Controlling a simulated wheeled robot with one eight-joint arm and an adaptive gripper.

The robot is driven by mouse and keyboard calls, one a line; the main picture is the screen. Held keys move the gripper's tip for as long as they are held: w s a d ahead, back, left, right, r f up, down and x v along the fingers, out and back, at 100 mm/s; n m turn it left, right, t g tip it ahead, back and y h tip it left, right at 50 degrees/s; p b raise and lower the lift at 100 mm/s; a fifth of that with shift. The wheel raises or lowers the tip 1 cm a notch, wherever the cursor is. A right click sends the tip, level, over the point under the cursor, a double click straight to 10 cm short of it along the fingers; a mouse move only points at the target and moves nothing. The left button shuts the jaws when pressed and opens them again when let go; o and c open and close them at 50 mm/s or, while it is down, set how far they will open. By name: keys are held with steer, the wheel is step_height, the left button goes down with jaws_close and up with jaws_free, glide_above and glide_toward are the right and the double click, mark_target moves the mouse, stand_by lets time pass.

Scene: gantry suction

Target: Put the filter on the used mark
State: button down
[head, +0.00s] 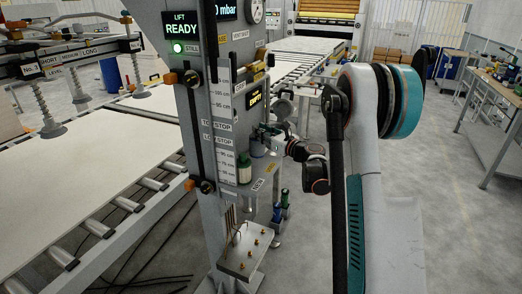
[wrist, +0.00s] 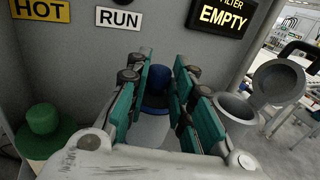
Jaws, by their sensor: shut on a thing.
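A filter with a blue top and a pale body (wrist: 157,85) stands between the teal fingers of my gripper (wrist: 163,72) in the wrist view. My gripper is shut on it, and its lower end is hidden. In the head view my gripper (head: 270,138) is beside the grey column, and the bluish filter (head: 257,149) shows partly at its fingers. A second, green-topped filter (wrist: 40,120) stands to the left in the wrist view; it also shows in the head view (head: 244,168). I cannot make out the used mark for certain.
An open round housing (wrist: 235,108) with its lid (wrist: 277,82) swung up is close to the right of my fingers. A sign (wrist: 223,15) reads FILTER EMPTY. The column wall (wrist: 95,60) is just beyond. A small shelf (head: 262,185) juts from the column.

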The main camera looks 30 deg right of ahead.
steer(key=shift+f+b, duration=0.6)
steer(key=shift+f, duration=1.7)
steer(key=shift+f, duration=0.15)
steer(key=c, duration=1.4)
jaws_free()
steer(key=shift+s+d+r, duration=0.1)
steer(key=shift+r, duration=0.1)
steer(key=p+v, duration=0.2)
steer(key=v, duration=0.9)
steer(key=shift+s, duration=0.4)
